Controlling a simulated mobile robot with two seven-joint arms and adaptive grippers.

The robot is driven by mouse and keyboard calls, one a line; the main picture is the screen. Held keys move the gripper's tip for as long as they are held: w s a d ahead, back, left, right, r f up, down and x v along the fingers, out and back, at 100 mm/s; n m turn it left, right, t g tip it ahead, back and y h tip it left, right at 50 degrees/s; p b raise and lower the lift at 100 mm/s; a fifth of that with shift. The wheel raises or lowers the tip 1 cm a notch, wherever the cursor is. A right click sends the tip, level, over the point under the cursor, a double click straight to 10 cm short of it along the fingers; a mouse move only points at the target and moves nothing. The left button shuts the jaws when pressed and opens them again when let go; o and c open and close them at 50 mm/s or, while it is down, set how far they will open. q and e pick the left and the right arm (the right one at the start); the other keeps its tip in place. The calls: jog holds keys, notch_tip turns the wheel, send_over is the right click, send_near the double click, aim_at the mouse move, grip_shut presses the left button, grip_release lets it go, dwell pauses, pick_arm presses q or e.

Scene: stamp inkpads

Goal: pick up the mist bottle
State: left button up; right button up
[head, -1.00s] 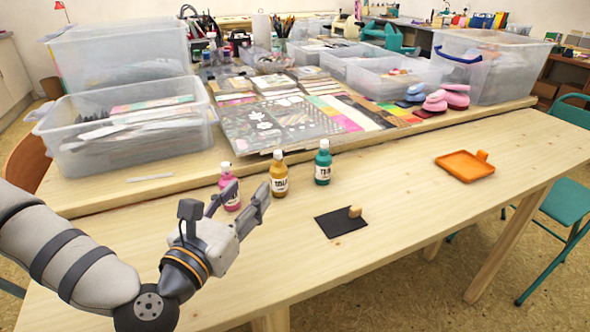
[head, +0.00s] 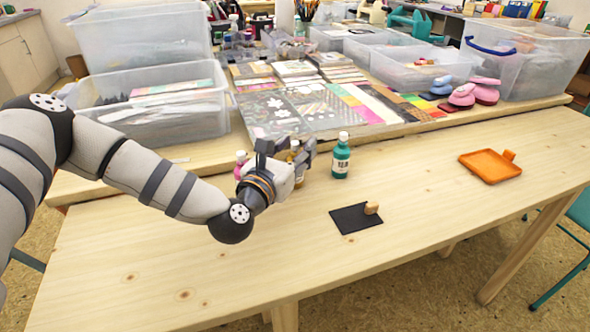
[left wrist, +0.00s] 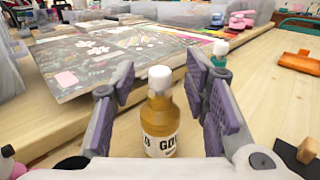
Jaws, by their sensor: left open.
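Three small white-capped bottles stand on the table: a pink one (head: 239,166), a gold one (left wrist: 159,122) and a teal one (head: 341,158). The gold bottle's label begins "GO" in the left wrist view; I cannot read a bottle marked mist. My left gripper (head: 288,150) is open. In the left wrist view its two fingers stand on either side of the upright gold bottle, with gaps visible beside it. In the head view the gripper mostly hides the gold bottle and partly covers the pink one. The teal bottle stands apart to the right. My right gripper is not in view.
An orange tray (head: 490,167) is farther right. Clear bins and patterned sheets (head: 284,114) fill the raised board behind. The front left tabletop is clear.

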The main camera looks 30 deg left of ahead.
pick_arm(q)
grip_shut()
jog(key=shift+r, duration=0.1)
